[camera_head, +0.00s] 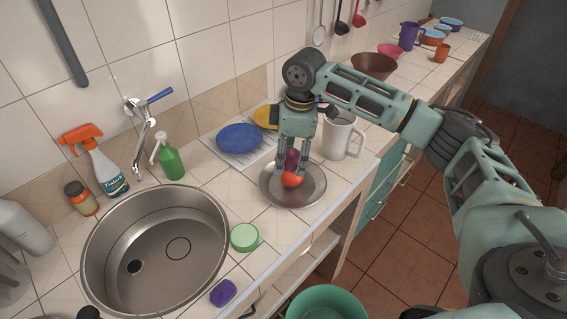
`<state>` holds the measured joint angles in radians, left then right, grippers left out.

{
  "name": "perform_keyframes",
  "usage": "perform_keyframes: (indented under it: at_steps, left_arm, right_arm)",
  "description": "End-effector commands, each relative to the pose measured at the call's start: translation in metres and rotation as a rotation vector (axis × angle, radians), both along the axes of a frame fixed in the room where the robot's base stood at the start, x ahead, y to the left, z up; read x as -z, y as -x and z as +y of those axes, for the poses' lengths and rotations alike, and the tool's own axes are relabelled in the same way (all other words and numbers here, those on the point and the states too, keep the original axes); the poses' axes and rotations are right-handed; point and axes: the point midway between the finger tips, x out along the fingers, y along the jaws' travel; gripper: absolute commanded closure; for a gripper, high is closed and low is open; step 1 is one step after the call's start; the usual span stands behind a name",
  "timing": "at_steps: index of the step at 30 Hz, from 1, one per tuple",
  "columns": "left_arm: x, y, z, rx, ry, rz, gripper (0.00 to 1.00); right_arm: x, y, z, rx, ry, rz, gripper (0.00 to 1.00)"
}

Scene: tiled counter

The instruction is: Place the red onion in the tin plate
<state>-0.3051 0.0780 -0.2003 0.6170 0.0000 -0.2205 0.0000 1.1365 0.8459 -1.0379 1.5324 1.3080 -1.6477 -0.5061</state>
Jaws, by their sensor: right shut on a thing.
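The tin plate (312,197) is a round grey metal dish on the tiled counter, right of the sink. My right gripper (291,170) points down over the plate and is shut on the dark red-purple onion (291,159). The fingers partly hide the onion. An orange-red round item (292,180), like a tomato, shows just below and in front of the onion, at the plate. I cannot tell whether the onion touches it or the plate. My left gripper is not in view.
A metal sink (205,255) lies to the left. A white mug (340,138) stands close behind the plate, and a blue plate (238,138) sits in a rack. A green round container (244,237) and purple sponge (223,293) lie near the front edge.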

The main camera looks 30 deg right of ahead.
Motion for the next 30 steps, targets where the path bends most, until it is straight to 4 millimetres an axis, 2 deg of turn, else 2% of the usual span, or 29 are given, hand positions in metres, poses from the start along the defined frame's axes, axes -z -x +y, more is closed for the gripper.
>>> perform_keyframes:
  at_steps: [3, 7, 15, 29, 30]
  left_arm:
    - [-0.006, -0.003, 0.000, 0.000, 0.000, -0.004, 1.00]
    - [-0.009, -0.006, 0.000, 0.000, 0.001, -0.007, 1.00]
    - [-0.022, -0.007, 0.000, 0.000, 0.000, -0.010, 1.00]
    - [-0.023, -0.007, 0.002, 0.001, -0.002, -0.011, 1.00]
    - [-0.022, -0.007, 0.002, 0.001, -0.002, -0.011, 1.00]
  right_arm:
    - [0.006, -0.009, 0.010, 0.001, 0.000, 0.000, 0.78]
    - [0.014, -0.012, 0.012, 0.001, 0.002, 0.001, 0.78]
    - [0.048, -0.011, 0.012, 0.001, 0.001, 0.000, 0.78]
    - [0.055, -0.011, 0.012, 0.001, 0.000, -0.001, 0.78]
    - [0.055, -0.011, 0.012, 0.001, 0.000, -0.001, 0.45]
